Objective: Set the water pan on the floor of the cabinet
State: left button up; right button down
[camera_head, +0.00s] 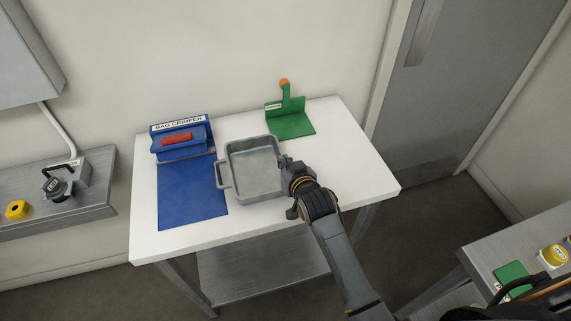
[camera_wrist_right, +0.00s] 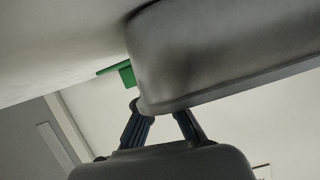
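The water pan (camera_head: 252,171) is a grey, empty rectangular pan with a loop handle on its left side. In the head view it is at the middle of the white table, overlapping the edge of the blue mat. My right gripper (camera_head: 290,172) is at the pan's right side, where the other handle would be hidden. In the right wrist view the pan's grey wall (camera_wrist_right: 230,50) fills the upper right. The fingers (camera_wrist_right: 158,112) reach its lower edge with a gap between them; whether they grip it is unclear. My left gripper is out of view. I cannot identify the cabinet.
A blue bag crimper (camera_head: 181,137) stands at the table's back left above the blue mat (camera_head: 190,195). A green stand (camera_head: 290,122) with an orange top is behind the pan. The white table's right end (camera_head: 365,175) is clear. A metal side table (camera_head: 490,262) is at lower right.

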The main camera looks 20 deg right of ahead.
jog(key=shift+s+a+r, duration=0.1)
jog(key=shift+s, duration=0.1)
jog(key=c, duration=2)
grip_release()
jog(key=o, duration=0.5)
